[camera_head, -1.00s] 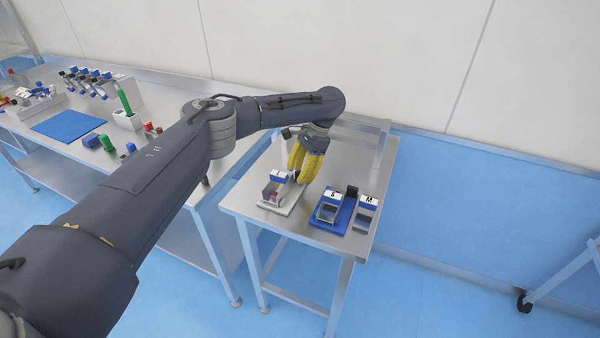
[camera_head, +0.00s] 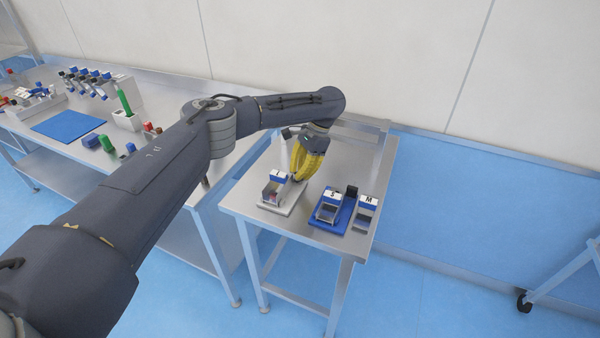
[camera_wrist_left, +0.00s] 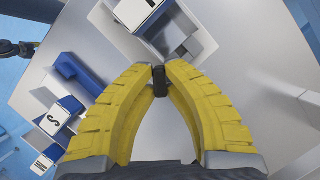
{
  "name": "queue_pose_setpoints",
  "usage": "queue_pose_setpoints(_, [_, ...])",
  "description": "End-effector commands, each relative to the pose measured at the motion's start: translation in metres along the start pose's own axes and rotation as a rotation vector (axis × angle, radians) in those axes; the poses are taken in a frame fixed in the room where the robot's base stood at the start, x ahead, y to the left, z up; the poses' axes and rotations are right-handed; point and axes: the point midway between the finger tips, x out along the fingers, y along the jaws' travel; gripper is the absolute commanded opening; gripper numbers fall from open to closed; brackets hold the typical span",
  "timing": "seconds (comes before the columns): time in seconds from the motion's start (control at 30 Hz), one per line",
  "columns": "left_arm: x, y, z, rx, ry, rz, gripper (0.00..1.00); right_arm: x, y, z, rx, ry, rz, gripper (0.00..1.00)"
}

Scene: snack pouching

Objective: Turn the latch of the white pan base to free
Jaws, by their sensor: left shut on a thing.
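The white pan base (camera_head: 284,208) stands on the small steel table, with a blue-and-white labelled holder on it. My left gripper (camera_head: 298,178) reaches down at its back right corner. In the left wrist view, the yellow fingers of my left gripper (camera_wrist_left: 159,72) are shut on a small black latch (camera_wrist_left: 159,82) beside the white base (camera_wrist_left: 193,47). In the head view the fingers hide the latch. My right gripper is not in view.

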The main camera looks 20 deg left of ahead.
Motion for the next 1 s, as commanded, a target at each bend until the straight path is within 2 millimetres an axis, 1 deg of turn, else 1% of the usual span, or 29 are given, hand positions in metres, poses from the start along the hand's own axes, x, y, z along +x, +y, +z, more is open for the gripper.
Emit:
queue_pose_setpoints(0.87, [0.0007, -0.0029, 0.0019, -0.004, -0.003, -0.004, 0.00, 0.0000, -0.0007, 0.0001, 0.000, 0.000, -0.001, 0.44])
queue_pose_setpoints(0.9, [0.0007, -0.0029, 0.0019, -0.004, -0.003, -0.004, 0.17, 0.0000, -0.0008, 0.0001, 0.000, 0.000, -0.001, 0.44])
queue_pose_setpoints(1.0, [0.0005, -0.0023, 0.0015, -0.003, -0.002, -0.003, 0.28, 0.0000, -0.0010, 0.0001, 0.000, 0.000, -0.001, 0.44])
